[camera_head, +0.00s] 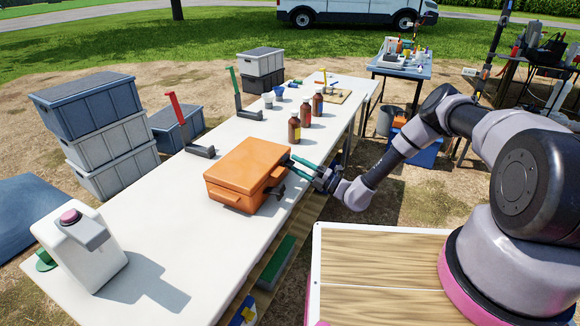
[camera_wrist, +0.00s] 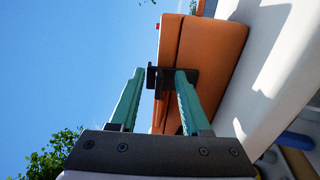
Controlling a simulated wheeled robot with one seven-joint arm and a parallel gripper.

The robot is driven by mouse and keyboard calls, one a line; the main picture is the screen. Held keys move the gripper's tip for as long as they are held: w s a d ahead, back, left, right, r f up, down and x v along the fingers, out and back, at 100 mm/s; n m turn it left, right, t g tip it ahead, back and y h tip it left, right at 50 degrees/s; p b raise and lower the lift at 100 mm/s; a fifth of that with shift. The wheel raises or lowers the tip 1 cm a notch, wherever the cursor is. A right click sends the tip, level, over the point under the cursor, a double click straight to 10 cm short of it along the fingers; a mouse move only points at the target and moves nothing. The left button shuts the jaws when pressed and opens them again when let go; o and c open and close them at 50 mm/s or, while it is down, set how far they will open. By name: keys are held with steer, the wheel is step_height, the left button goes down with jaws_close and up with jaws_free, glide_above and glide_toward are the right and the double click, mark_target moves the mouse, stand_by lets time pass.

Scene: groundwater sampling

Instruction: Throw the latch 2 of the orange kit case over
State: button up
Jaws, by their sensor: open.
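The orange kit case (camera_head: 246,168) sits closed on the white table, and its side shows in the wrist view (camera_wrist: 208,52). Two dark latches are on its right side in the head view. The nearer latch (camera_head: 274,191) juts outward; the farther latch (camera_head: 287,162) is partly hidden by my gripper. No number is readable on either. My gripper (camera_head: 302,164) is at the farther latch, its teal fingers open. In the wrist view, a black latch (camera_wrist: 153,78) shows beyond and between my fingertips (camera_wrist: 160,72), the right finger overlapping part of it. Contact cannot be told.
The white table (camera_head: 190,235) is bare around the case's near side. A white jug (camera_head: 80,250) stands at its near end. Grey crates (camera_head: 112,150) stand left.

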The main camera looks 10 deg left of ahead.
jaws_close()
steer(key=shift+s+d+f+y, duration=0.15)
steer(key=shift+d+f+y, duration=0.1)
steer(key=shift+f+y, duration=0.45)
steer(key=shift+s+d+f+y, duration=0.1)
steer(key=shift+d+f+y, duration=0.15)
steer(key=shift+f+y, duration=0.45)
steer(key=shift+f, duration=0.2)
